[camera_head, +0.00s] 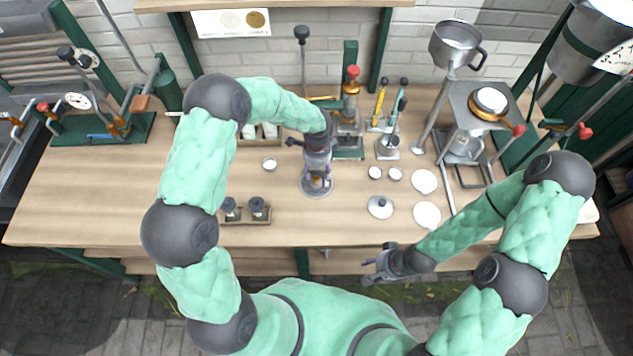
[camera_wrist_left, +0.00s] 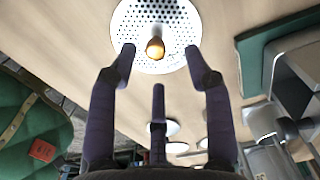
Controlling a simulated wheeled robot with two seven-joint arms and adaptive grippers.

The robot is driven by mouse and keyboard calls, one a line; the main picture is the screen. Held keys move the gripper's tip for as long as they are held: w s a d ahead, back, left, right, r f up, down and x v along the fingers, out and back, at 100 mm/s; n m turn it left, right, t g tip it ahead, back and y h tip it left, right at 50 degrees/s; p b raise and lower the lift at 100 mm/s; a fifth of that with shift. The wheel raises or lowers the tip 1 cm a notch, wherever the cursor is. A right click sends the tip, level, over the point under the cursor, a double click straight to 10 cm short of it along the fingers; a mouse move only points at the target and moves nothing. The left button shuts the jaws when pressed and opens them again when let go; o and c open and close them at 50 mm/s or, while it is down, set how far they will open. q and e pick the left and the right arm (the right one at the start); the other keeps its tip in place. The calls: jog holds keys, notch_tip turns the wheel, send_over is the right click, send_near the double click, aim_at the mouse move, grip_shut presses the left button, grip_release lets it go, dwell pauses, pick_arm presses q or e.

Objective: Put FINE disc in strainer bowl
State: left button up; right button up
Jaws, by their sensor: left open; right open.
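A round pale metal disc (camera_head: 315,191) with many small holes and an orange-brown knob lies on the bench, just below my left gripper (camera_head: 317,177). In the left wrist view the perforated disc (camera_wrist_left: 180,20) and its knob (camera_wrist_left: 155,49) show ahead of the open fingers (camera_wrist_left: 158,62); the knob sits between the fingertip lines, and I cannot tell whether they touch it. No FINE label is readable. A grey metal bowl with a handle (camera_head: 455,42) stands high on a stand at the back right; it may be the strainer bowl. My right gripper (camera_head: 376,265) is open and empty before the bench's front edge.
A lidded pot-like part (camera_head: 380,206) and white discs (camera_head: 427,215) lie right of the perforated disc. A tray with dark weights (camera_head: 257,208) lies to the left. A lever press (camera_head: 348,115) and small stands rise behind.

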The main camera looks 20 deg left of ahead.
aim_at(316, 178)
pick_arm(q)
jog(key=shift+s+f, duration=0.2)
jog(key=shift+f, duration=0.4)
notch_tip(316, 178, down, 4)
jog(key=shift+b, duration=0.35)
grip_shut()
